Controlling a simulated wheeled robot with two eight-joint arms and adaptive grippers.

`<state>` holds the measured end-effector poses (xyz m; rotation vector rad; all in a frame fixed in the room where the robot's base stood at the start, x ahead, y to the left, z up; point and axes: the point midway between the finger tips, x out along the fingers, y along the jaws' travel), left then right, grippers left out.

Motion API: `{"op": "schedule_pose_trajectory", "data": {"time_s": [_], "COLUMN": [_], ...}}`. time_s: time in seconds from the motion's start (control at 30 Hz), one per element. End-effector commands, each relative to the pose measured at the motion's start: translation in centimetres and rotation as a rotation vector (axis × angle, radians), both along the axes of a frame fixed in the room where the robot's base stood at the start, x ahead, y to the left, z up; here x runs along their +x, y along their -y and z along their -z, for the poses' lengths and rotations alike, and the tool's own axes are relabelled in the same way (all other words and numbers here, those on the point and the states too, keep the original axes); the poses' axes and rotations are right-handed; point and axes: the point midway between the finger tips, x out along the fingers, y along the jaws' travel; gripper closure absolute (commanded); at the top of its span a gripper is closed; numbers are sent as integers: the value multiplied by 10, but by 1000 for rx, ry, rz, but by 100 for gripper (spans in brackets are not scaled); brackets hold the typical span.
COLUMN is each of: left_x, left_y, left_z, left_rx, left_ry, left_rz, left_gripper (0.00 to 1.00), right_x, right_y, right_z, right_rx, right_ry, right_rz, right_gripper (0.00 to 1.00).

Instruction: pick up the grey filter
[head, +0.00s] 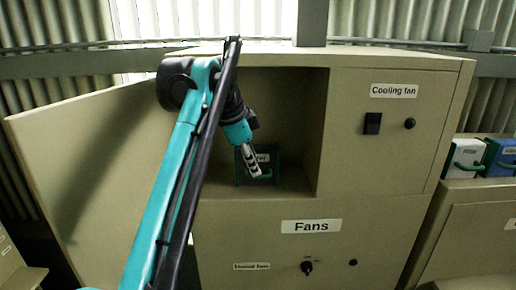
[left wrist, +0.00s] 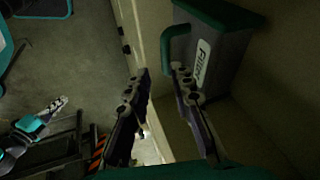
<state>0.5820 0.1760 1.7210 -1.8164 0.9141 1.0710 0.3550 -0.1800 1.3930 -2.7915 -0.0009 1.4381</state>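The grey filter (head: 264,157) has a green top, a green handle and a white label. It stands in the open compartment of the cabinet, partly hidden behind my left gripper (head: 254,163) in the head view. In the left wrist view the filter (left wrist: 228,52) is at the upper right, with its green handle (left wrist: 170,42) toward the fingers. The left gripper (left wrist: 160,71) is open, with a gap between its fingertips. The handle lies just past the tips, not clearly between them. My right gripper (left wrist: 58,104) shows small at the lower left of the wrist view, its fingers unclear.
The cabinet door (head: 75,165) is swung open to the left. The compartment walls (head: 322,135) close in around the gripper. A panel with a "Fans" label (head: 311,226) lies below. White (head: 466,158) and blue (head: 499,157) containers stand on the unit at the right.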

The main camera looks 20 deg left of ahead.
Motion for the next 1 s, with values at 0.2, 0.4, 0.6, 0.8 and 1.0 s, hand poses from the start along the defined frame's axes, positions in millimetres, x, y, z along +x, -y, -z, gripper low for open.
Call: {"op": "schedule_pose_trajectory", "data": {"time_s": [0.2,0.4,0.6,0.8,1.0], "left_x": [11,19,25,33,35], "left_y": [0,4,2,5,6], "left_z": [-9,11,33,57,62], "left_rx": [22,23,23,23,23], "left_ry": [3,3,3,3,3], "left_rz": [110,118,116,116,115], "left_gripper": [78,78,78,78,78], "right_x": [0,0,0,0,0], "right_y": [0,0,0,0,0], "right_z": [-1,2,0,-2,-2], "right_rx": [0,0,0,0,0], "right_ry": [0,0,0,0,0], "right_rz": [0,0,0,0,0], "right_gripper": [100,100,100,100,100]}}
